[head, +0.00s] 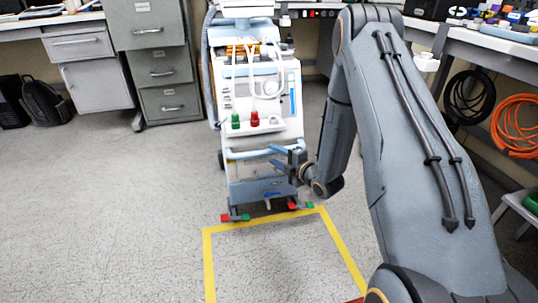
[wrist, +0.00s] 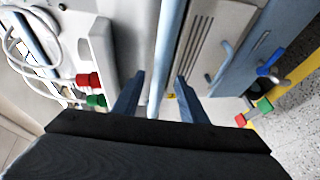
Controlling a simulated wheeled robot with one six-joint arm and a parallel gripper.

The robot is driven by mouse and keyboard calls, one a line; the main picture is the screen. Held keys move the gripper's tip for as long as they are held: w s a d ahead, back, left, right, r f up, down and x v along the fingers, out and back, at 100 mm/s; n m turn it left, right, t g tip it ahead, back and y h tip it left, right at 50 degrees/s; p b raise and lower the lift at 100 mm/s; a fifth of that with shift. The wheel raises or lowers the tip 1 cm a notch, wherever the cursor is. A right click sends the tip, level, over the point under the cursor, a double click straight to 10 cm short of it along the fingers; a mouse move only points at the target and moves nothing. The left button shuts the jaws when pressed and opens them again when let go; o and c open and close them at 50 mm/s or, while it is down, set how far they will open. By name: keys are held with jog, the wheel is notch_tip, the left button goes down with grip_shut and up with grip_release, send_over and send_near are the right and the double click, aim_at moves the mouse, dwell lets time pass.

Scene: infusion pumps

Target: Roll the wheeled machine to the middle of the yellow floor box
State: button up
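The wheeled machine (head: 240,185) is a tall white and light blue cart, upright in the head view. It stands just behind the far edge of the yellow floor box (head: 208,262), its front wheels with red and green pedals close to that tape. A light blue handle bar (head: 240,154) crosses its front. My gripper (head: 277,158) is at the right part of this bar. In the wrist view, my gripper (wrist: 160,80) has its fingers apart, with the bar (wrist: 167,45) between them and a gap showing on the left. The box's near edge is out of view.
Grey drawers (head: 160,70) and a black bag (head: 45,100) stand at the back left. A workbench (head: 480,42) with hanging black and orange cables (head: 515,125) runs along the right. A stool (head: 522,207) stands at the right edge. The floor inside the visible box and to its left is clear.

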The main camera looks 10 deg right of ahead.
aim_at(271, 153)
jog(key=shift+b+x, duration=0.45)
jog(key=shift+x, duration=1.65)
jog(key=shift+c, duration=0.5)
grip_shut()
